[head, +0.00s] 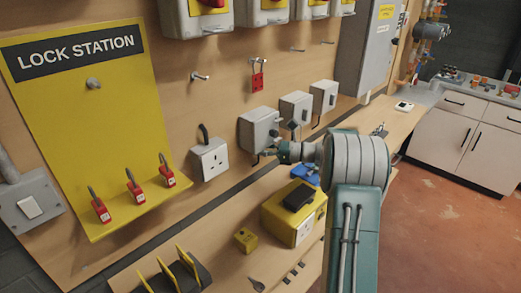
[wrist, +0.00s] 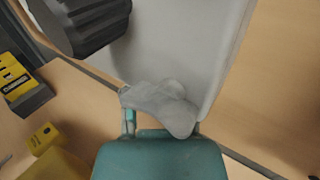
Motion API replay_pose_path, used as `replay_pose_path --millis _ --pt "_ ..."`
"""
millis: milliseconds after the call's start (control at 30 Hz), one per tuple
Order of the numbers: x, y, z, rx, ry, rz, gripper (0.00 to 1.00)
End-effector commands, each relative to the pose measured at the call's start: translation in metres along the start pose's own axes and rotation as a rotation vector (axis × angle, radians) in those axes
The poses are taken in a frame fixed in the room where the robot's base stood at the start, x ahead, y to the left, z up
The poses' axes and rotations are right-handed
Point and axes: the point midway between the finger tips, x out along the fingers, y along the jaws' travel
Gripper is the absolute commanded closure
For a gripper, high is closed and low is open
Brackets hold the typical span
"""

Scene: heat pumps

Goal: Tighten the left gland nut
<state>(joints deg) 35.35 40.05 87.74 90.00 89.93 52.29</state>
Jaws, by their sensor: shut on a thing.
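Three grey boxes hang in a row on the wooden wall, and the leftmost box (head: 257,127) is closest to my gripper (head: 270,153). My gripper is at the lower edge of that box. In the wrist view, the fingers of my gripper (wrist: 160,120) are shut around a lumpy grey piece (wrist: 168,104) against the grey box (wrist: 185,55). I take this piece for the left gland nut; its outline is partly covered by the gripper. A dark ribbed knob (wrist: 88,22) stands out from the box close by.
A yellow case (head: 295,215) with a black item on top and a small yellow block (head: 246,240) are on the bench below. The middle box (head: 295,107) is close on the right.

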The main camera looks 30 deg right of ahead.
Motion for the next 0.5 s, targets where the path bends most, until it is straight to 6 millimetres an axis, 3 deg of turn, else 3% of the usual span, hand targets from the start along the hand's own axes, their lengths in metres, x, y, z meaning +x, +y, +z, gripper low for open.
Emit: replay_pose_path --millis 300,333,367,400,500 --pt "0.0001 -0.0019 0.0029 -0.005 -0.003 -0.006 1.0" --pt "0.0001 -0.0019 0.0029 -0.005 -0.003 -0.006 0.5" --pt "0.0001 -0.0019 0.0028 -0.005 -0.003 -0.006 0.36" --pt "0.0001 -0.0018 0.0026 -0.005 -0.003 -0.006 0.28" --pt "0.0001 -0.0014 0.002 -0.004 -0.002 -0.005 0.28"
